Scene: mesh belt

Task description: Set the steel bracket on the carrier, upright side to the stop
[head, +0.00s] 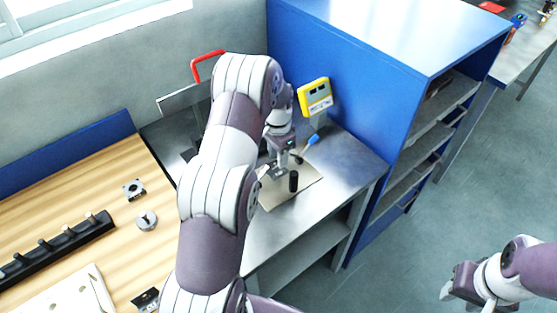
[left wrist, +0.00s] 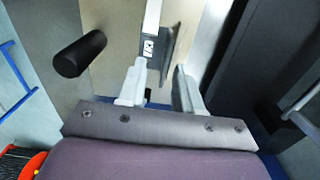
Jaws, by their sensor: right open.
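The steel bracket (left wrist: 153,22) shows in the left wrist view as a pale strip with a small marked label beside a darker grey face. In the head view the bracket (head: 281,171) is small and partly hidden at my left gripper (head: 279,162). My left gripper (left wrist: 160,66) has its fingers apart around the near end of the bracket, with a gap at the right finger. A beige plate (head: 307,190), apparently the carrier, lies below on the steel table. I cannot pick out the stop. My right gripper (head: 458,290) is open and empty above the floor.
A black cylinder (head: 293,182) stands close to the left gripper; it also shows in the left wrist view (left wrist: 80,53). A yellow device (head: 314,96) and blue cabinet (head: 330,60) stand behind. A wooden bench (head: 60,185) with parts is left. Floor is clear at right.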

